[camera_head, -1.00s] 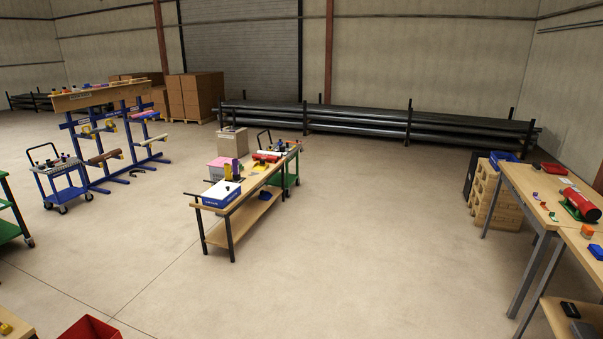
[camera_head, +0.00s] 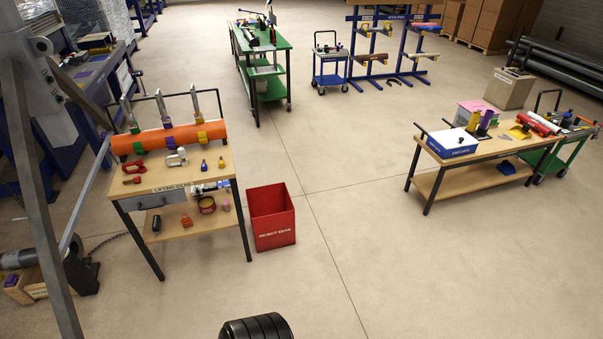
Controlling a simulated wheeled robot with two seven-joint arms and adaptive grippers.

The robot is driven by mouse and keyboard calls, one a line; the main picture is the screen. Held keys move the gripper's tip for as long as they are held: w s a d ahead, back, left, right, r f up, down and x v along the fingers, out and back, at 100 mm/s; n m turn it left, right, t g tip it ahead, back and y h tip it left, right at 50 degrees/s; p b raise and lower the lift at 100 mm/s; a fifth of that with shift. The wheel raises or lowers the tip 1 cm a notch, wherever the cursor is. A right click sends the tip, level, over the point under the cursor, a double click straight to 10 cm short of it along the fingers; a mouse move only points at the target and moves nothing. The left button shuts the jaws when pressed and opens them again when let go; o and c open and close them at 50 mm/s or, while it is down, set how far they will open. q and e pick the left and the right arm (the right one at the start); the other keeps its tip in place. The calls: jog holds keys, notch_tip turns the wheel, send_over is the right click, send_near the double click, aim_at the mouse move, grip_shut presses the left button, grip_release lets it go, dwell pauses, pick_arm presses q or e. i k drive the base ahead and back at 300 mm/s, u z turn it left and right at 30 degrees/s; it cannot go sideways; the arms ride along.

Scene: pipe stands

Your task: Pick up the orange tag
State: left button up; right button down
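No orange tag can be made out for certain. A small orange object (camera_head: 186,220) lies on the lower shelf of the lifting gear table (camera_head: 122,187) at the left; it is too small to tell whether it is a tag. A large orange cylinder (camera_head: 155,141) with coloured straps lies across the back of that table's top. Neither of my grippers shows in this view.
A red reject bin (camera_head: 272,222) stands on the floor right of the lifting gear table. A grey frame leg (camera_head: 38,190) crosses the left side. A wooden bench with a blue-white box (camera_head: 451,143) stands at the right. The central floor is open.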

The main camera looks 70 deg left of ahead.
aim_at(187, 221)
jog(key=u, duration=3.05)
jog(key=i, duration=1.65)
